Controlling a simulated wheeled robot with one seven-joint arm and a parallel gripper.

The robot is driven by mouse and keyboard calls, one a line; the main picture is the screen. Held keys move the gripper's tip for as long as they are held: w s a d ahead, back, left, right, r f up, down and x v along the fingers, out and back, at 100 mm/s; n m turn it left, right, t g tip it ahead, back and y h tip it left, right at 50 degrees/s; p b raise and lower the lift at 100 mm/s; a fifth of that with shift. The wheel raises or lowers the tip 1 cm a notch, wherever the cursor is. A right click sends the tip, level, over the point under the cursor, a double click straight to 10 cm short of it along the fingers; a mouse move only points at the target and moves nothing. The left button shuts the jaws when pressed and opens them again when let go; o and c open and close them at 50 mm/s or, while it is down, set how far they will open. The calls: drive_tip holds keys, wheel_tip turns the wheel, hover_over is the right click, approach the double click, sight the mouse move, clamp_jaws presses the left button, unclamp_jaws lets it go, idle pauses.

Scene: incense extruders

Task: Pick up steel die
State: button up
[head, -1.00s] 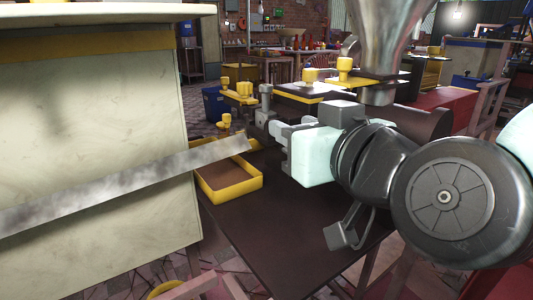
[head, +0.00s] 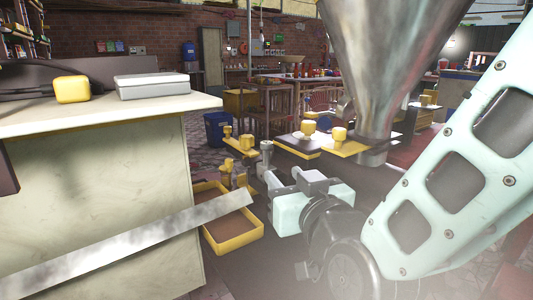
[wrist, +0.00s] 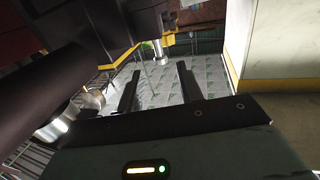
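A small grey metal upright piece (head: 266,152) stands just beyond my gripper (head: 282,180) in the head view. I cannot tell for sure whether it is the steel die. In the wrist view a shiny steel cylinder (wrist: 160,53) is beyond the fingertips, roughly in line with the gap. My gripper (wrist: 158,72) is open there, with its two dark fingers apart and nothing between them. Another shiny metal fitting (wrist: 58,124) is at the left of the wrist view, outside the fingers.
A yellow-rimmed tray (head: 236,245) with a brown inside lies left of my gripper. A large metal hopper (head: 382,60) rises at the right. Yellow-knobbed plates (head: 340,145) stand below it. A pale cabinet (head: 110,185) and a long metal strip (head: 130,245) are at the left.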

sight(268, 156)
drive_tip(key=x, duration=0.5)
drive_tip(key=shift+w, duration=0.15)
drive_tip(key=shift+b+x, duration=0.3)
drive_tip(key=shift+x, duration=2.6)
drive_tip(key=shift+d, duration=0.1)
drive_tip(key=shift+c, duration=0.3)
drive_tip(key=shift+r, duration=0.1)
clamp_jaws()
